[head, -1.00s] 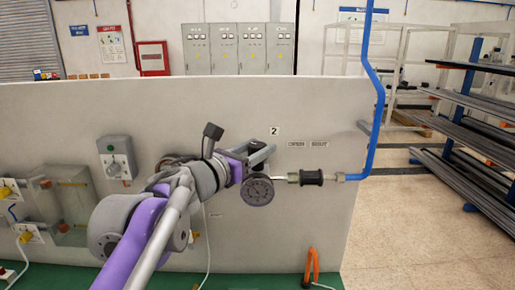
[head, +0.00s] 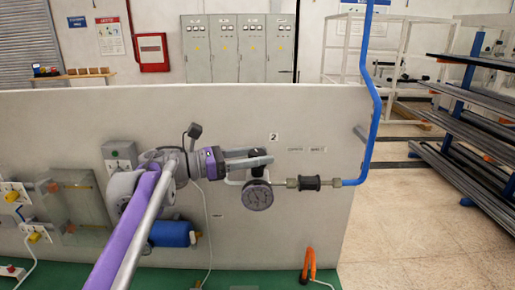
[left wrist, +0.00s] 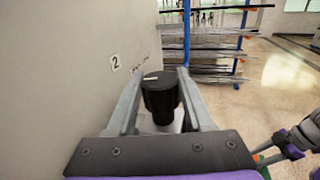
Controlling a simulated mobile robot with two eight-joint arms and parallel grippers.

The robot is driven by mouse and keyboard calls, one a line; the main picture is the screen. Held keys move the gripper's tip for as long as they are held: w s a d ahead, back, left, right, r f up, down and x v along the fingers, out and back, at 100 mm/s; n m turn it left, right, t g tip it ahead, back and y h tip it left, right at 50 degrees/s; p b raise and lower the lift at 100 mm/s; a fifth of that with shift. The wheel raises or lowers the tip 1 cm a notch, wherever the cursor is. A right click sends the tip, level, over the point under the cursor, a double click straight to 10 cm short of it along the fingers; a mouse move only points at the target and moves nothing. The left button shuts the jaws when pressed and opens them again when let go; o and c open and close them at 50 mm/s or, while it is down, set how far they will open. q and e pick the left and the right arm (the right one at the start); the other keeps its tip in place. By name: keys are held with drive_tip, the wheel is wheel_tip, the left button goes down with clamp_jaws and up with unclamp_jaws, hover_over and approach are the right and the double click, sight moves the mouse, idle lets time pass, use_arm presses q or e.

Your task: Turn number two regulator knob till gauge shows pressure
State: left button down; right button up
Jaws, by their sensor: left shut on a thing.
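The black regulator knob (left wrist: 160,92) sits between the two fingers of my left gripper in the left wrist view, with a pale mark on its top. My left gripper (head: 266,160) is shut on it, beside the number 2 label (head: 274,137). In the head view the fingers hide most of the knob. The round gauge (head: 257,195) hangs just below the gripper; its needle is too small to read. At the right edge of the left wrist view, part of what looks like my right gripper (left wrist: 275,150) shows, its opening unclear.
A black cylindrical fitting (head: 310,183) joins the regulator to a blue pipe (head: 374,120) at the right of the grey panel (head: 330,110). An orange-handled tool (head: 309,262) stands at the panel's foot. A blue cylinder (head: 171,233) is below my left arm. Racks stand at right.

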use_arm(q)
drive_tip(key=shift+m+g+h, duration=0.4)
drive_tip(key=shift+m+g, duration=1.3)
drive_tip(key=shift+g, duration=1.2)
drive_tip(key=shift+c, duration=1.4)
unclamp_jaws()
drive_tip(key=a, duration=0.7)
drive_tip(key=shift+w+a, duration=0.15)
drive_tip(key=shift+a, duration=0.1)
